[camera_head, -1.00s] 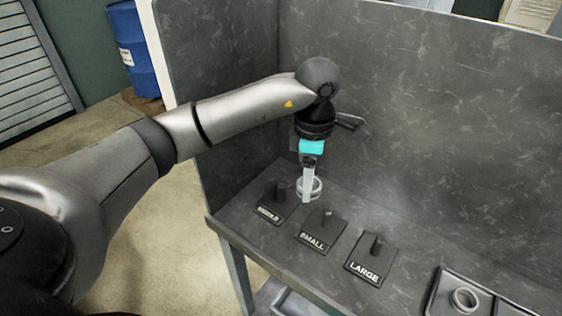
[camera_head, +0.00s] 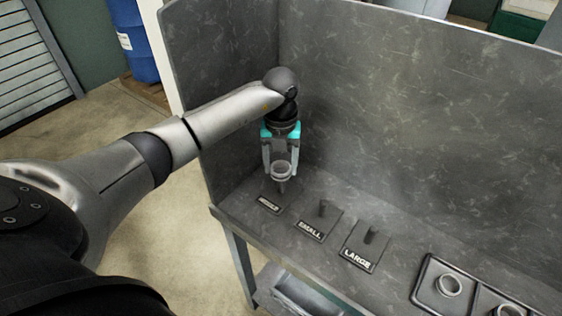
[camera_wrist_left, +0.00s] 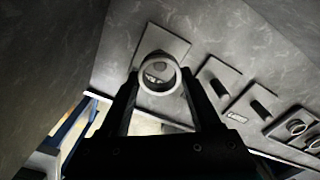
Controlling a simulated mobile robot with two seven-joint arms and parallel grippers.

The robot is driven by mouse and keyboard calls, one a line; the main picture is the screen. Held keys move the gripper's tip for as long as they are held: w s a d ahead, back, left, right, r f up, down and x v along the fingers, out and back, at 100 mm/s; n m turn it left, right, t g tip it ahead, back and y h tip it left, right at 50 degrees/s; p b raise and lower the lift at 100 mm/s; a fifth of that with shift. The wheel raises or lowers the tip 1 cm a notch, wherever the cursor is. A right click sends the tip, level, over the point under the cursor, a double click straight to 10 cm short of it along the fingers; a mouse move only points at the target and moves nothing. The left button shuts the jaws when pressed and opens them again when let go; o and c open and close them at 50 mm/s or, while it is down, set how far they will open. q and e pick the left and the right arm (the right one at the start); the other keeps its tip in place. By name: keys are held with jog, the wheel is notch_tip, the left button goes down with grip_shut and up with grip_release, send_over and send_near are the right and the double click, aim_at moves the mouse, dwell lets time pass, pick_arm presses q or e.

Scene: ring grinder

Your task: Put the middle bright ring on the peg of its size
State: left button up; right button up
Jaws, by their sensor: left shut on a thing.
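My left gripper (camera_head: 281,171) is shut on a bright ring (camera_head: 282,175) and holds it above the leftmost peg plate (camera_head: 270,205), whose label is partly readable and looks like MIDDLE. In the left wrist view the ring (camera_wrist_left: 142,72) sits between the fingertips (camera_wrist_left: 159,75). The peg top and part of the label show through its opening over the plate (camera_wrist_left: 165,38). In the head view the peg (camera_head: 282,188) shows just below the ring; I cannot tell the gap. My right gripper is not in view.
The SMALL plate with its bare peg (camera_head: 323,208) and the LARGE plate with its bare peg (camera_head: 371,235) stand to the right. A dark tray (camera_head: 425,285) with two rings (camera_head: 450,285) lies further right. Grey walls (camera_head: 400,120) close the back and left of the bench.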

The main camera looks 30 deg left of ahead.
aim_at(281, 191)
pick_arm(q)
jog(key=shift+f+b, duration=2.25)
jog(key=shift+f, duration=0.5)
jog(key=shift+f, duration=0.55)
jog(key=o, duration=1.2)
notch_tip(281, 191, up, 11)
jog(key=p, duration=0.9)
jog(key=shift+d, duration=0.1)
